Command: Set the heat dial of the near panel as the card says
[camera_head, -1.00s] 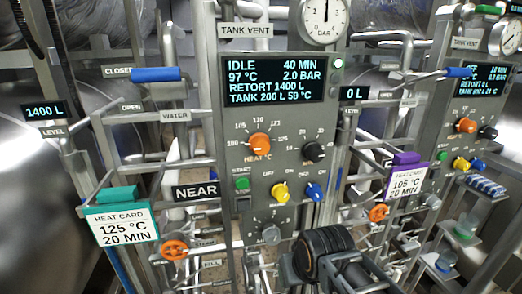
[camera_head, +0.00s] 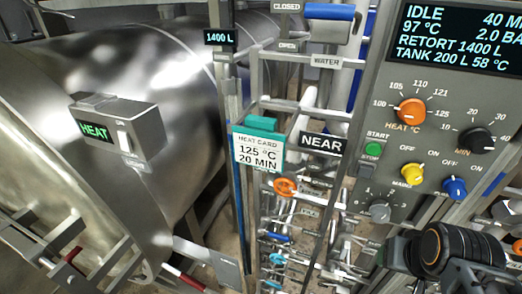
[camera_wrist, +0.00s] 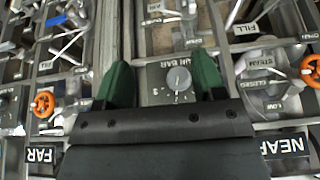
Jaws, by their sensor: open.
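The near panel (camera_head: 350,195) stands at the right in the head view, with the NEAR sign (camera_head: 320,144) at its left. Its orange heat dial (camera_head: 411,111) has a scale with 100, 105, 110 and 121 visible; its exact pointing is too small to tell. The heat card (camera_head: 257,152), white under a teal clip, reads 125 °C, 20 MIN. In the wrist view my gripper (camera_wrist: 162,78) is open, with green fingers apart and nothing held. A grey knob (camera_wrist: 178,79) shows between them, farther off. The heat dial is not in that view.
The panel screen (camera_head: 460,35) reads IDLE, 97 °C. A black MIN dial (camera_head: 475,139), yellow knob (camera_head: 412,174) and blue knob (camera_head: 455,188) sit close to the heat dial. Pipes and an orange valve wheel (camera_head: 285,188) stand at its left. A HEAT box (camera_head: 118,130) is on the steel tank.

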